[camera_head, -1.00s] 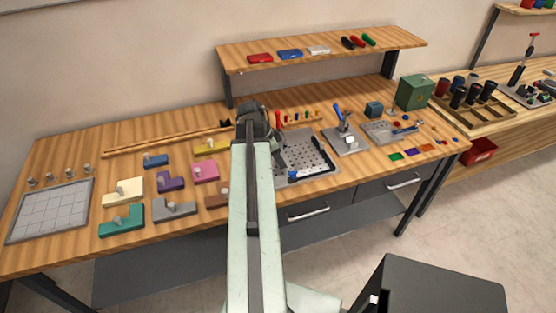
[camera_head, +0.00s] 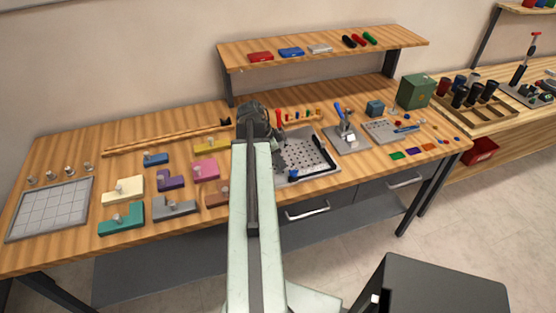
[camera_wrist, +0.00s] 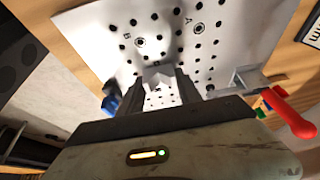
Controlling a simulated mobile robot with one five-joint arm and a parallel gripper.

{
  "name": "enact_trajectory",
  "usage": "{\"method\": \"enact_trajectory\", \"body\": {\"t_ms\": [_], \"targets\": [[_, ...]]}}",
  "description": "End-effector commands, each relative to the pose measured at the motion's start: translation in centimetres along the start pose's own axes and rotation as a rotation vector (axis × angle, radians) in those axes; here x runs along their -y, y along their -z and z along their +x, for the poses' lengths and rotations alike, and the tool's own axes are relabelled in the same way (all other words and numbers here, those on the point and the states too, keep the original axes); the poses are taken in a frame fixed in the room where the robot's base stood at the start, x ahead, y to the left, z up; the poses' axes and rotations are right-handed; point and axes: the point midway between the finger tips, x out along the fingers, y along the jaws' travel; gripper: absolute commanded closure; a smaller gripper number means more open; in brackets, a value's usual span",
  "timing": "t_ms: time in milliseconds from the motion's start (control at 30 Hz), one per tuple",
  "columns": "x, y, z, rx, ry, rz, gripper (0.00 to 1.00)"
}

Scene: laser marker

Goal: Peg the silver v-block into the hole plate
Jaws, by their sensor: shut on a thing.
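The hole plate (camera_head: 303,153) is a grey board with rows of dark holes and a dark strip at its right edge, lying on the workbench. In the wrist view the hole plate (camera_wrist: 215,45) fills the upper middle, with letters and ringed holes. My gripper (camera_head: 272,145) is over the plate's left side. In the wrist view my gripper (camera_wrist: 158,88) is shut on the silver v-block (camera_wrist: 157,74), a small pale block between the fingertips. Its underside is hidden, so I cannot tell whether it touches the plate. In the head view my arm hides the block.
A blue-knobbed part (camera_head: 293,174) sits at the plate's front edge. A toggle clamp (camera_head: 346,135) stands to the right. Coloured blocks with knobs (camera_head: 170,181) lie to the left. A shelf (camera_head: 320,47) rises behind.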

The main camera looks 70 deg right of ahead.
Motion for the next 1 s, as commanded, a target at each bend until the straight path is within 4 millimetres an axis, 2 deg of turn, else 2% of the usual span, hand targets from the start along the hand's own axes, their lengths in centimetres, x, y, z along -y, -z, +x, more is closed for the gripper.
{"method": "enact_trajectory", "body": {"t_ms": [267,300,367,767,867,1000], "targets": [[0.0,-0.2,0.5,0.000,0.000,0.000,0.99],[0.0,-0.1,0.4,0.000,0.000,0.000,0.51],[0.0,-0.1,0.4,0.000,0.000,0.001,0.34],[0.0,-0.1,-0.1,0.000,0.000,0.000,0.34],[0.0,0.1,-1.2,0.000,0.000,0.000,0.34],[-0.1,0.2,-3.8,0.000,0.000,0.000,0.34]]}}
